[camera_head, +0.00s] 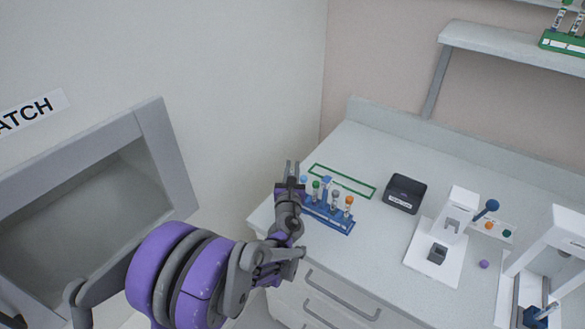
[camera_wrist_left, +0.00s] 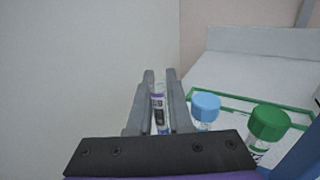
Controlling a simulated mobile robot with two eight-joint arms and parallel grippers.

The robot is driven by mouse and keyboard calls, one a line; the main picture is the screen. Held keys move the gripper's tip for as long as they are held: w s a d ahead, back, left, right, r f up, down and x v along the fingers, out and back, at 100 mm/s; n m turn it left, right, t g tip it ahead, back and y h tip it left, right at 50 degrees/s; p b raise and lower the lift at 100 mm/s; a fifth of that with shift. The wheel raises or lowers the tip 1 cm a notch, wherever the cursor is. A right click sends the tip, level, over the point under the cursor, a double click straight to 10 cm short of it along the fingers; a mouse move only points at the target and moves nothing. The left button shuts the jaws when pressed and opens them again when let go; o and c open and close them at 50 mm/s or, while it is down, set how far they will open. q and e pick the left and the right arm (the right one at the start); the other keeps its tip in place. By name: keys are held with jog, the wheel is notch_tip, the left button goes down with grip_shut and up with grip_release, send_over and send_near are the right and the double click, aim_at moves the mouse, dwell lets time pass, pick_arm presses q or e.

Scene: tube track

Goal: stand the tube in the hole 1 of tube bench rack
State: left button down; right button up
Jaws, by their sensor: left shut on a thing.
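My left gripper (camera_head: 291,172) is at the left end of the counter, beside the left end of the blue tube rack (camera_head: 332,220). In the left wrist view its fingers (camera_wrist_left: 158,88) are shut on a clear tube (camera_wrist_left: 158,112) with a printed label and a purple band. The tube points away between the fingers. In the head view I cannot make the tube out behind the gripper. The rack holds several capped tubes, among them a light blue cap (camera_wrist_left: 205,106) and a green cap (camera_wrist_left: 268,123) close to the right finger. The rack's left end is partly hidden. My right gripper is not in view.
A green outlined rectangle (camera_head: 362,190) lies behind the rack. A wall hatch (camera_head: 165,150) is at the left. A shelf (camera_head: 500,40) hangs at the upper right.

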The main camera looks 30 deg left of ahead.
pick_arm(q)
jog(key=shift+f, duration=0.4)
jog(key=c, duration=0.8)
grip_release()
jog(key=shift+o, duration=0.2)
jog(key=b+v, duration=0.1)
jog(key=v, duration=1)
jog(key=shift+b, duration=0.3)
